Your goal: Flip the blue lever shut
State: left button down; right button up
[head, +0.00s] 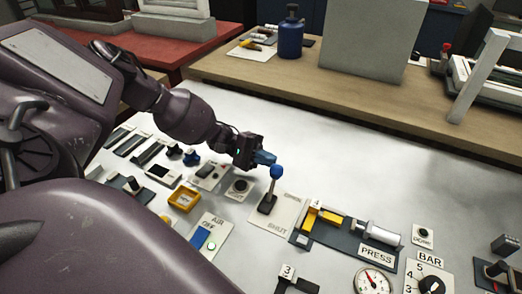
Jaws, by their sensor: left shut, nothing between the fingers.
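The blue lever (275,172) has a round blue knob on a short dark stem. It stands on a pale plate (283,216) marked OPEN at its far edge and SHUT at its near edge. My left gripper (266,158) is shut and empty, with its bluish fingertips just behind and to the left of the knob. I cannot tell whether the fingertips touch the knob. My right gripper is not in view.
Right of the lever is a yellow and silver press unit (345,225), with a gauge (373,281) and BAR dial (430,284) nearer. Left are a yellow-framed switch (184,198), an AIR switch plate (208,237) and several small controls. A wooden bench (370,100) stands behind.

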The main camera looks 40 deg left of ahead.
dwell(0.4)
pick_arm(q)
jog(key=shift+s+r+m+p, duration=0.15)
jog(key=shift+r+m+p, duration=0.1)
jog(key=shift+m+p, duration=0.05)
jog(key=shift+s+d, duration=0.1)
jog(key=shift+s, duration=0.05)
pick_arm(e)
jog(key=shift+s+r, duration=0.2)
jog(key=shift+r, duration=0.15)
